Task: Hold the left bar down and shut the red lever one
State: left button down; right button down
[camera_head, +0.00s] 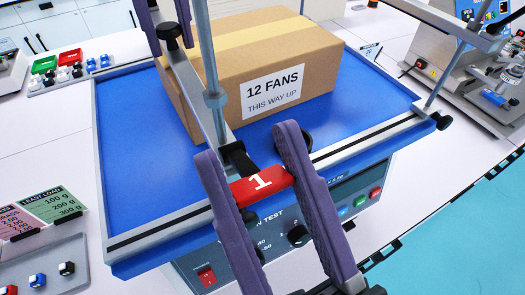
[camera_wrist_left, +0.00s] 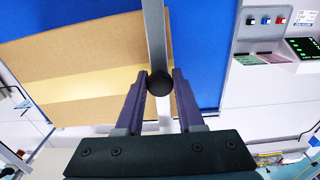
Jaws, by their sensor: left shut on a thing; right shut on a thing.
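The grey left bar (camera_head: 197,88) runs over the left side of the cardboard box; it also shows in the left wrist view (camera_wrist_left: 155,35). My left gripper (camera_head: 167,24) is shut on the bar near its black end knob (camera_wrist_left: 158,82), with a finger on each side. The red lever one (camera_head: 262,185), marked "1", is at the front edge of the blue platform. My right gripper (camera_head: 247,145) is shut on it, a finger at each side. I cannot tell whether the lever is fully down. I cannot tell whether the bar touches the box.
The box (camera_head: 285,65), labelled "12 FANS", stands on the blue platform (camera_head: 130,125). A vertical grey rod (camera_head: 212,70) rises beside the bar. Below is a panel with knobs and buttons (camera_head: 345,211).

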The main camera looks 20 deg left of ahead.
jog(key=shift+f+t+y, duration=0.3)
jog(key=shift+f, duration=0.15)
jog(key=shift+t, duration=0.4)
jog(key=shift+c, duration=2)
grip_release()
jog(key=shift+s, duration=0.1)
jog(key=shift+y, duration=0.3)
jog(key=shift+d, duration=0.1)
